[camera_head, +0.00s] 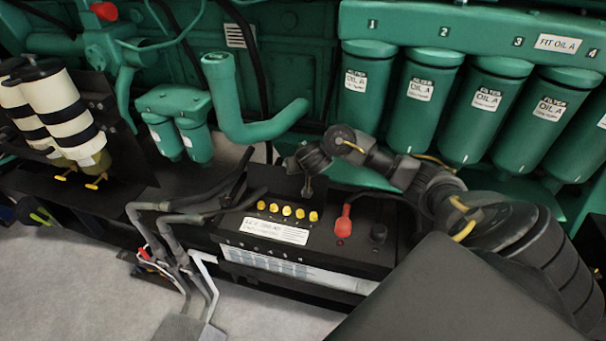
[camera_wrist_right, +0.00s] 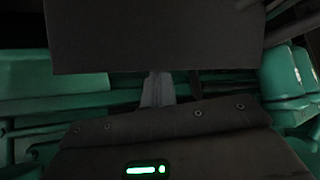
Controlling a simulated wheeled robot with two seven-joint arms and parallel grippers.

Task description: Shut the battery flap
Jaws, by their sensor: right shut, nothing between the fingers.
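The black battery (camera_head: 300,270) sits low in front of the green engine, with a row of yellow caps, a white label and a red terminal cover on top. A dark panel (camera_head: 272,182) rises behind the yellow caps; it looks like the flap standing open, but its edges blend into the dark background. My right arm reaches in from the right, and its gripper (camera_head: 307,188) points down close to that panel; I cannot tell whether they touch. In the right wrist view the grey fingers (camera_wrist_right: 158,90) are together and empty, with a dark flat surface (camera_wrist_right: 155,35) beyond them. My left gripper is out of view.
Grey cables (camera_head: 165,225) run beside the battery's left end. Green oil filters (camera_head: 480,105) hang behind my right arm, and a green pipe (camera_head: 250,125) bends above the battery. Pale floor (camera_head: 70,285) is open at the front left.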

